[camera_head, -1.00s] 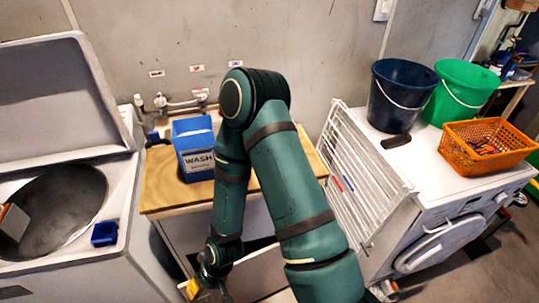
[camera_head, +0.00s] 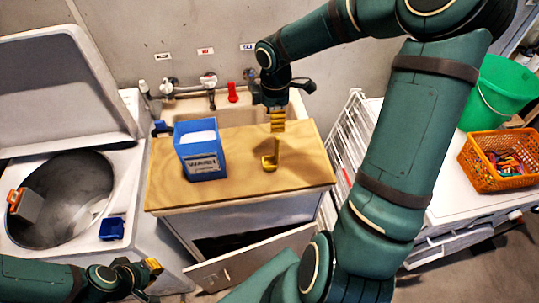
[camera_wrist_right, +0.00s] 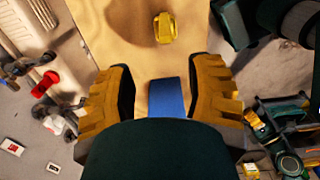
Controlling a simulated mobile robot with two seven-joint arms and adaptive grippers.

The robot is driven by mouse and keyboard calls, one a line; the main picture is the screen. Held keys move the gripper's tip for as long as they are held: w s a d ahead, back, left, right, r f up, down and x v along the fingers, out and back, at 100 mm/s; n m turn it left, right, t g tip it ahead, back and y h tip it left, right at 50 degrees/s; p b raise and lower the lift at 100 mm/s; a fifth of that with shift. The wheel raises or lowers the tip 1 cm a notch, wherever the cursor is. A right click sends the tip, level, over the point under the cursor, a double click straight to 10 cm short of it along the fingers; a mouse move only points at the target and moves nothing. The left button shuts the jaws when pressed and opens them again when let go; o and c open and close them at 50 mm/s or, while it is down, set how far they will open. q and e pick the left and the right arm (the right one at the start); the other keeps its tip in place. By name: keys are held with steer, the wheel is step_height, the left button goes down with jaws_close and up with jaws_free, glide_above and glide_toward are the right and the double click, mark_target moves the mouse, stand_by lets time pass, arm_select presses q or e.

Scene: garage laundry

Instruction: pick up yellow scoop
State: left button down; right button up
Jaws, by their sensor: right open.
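The yellow scoop (camera_head: 270,163) is on the wooden worktop, right of the blue washing box (camera_head: 205,160). My right gripper (camera_head: 278,120) points down above the scoop in the head view. In the right wrist view its two yellow fingers (camera_wrist_right: 163,98) are wide apart with nothing held. There the scoop (camera_wrist_right: 164,27) lies beyond the fingers, not between them. A blue surface, seemingly the box (camera_wrist_right: 168,97), shows between the fingers, the rest hidden by the gripper. My left gripper (camera_head: 145,275) is low at the left, its opening unclear.
The wooden worktop (camera_head: 235,190) is clear around the scoop. Behind it are a sink and taps, one red (camera_head: 232,92). An open washer (camera_head: 125,180) stands at the left. An orange basket (camera_head: 500,160) and a green bucket (camera_head: 505,90) are at the right.

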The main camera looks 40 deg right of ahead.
step_height(320, 180, down, 7)
steer(key=b, duration=0.2)
glide_above(275, 165)
steer(key=f, duration=0.5)
steer(key=shift+w+d+f, duration=0.1)
steer(key=shift+w+d, duration=0.15)
steer(key=shift+w, duration=0.05)
jaws_close()
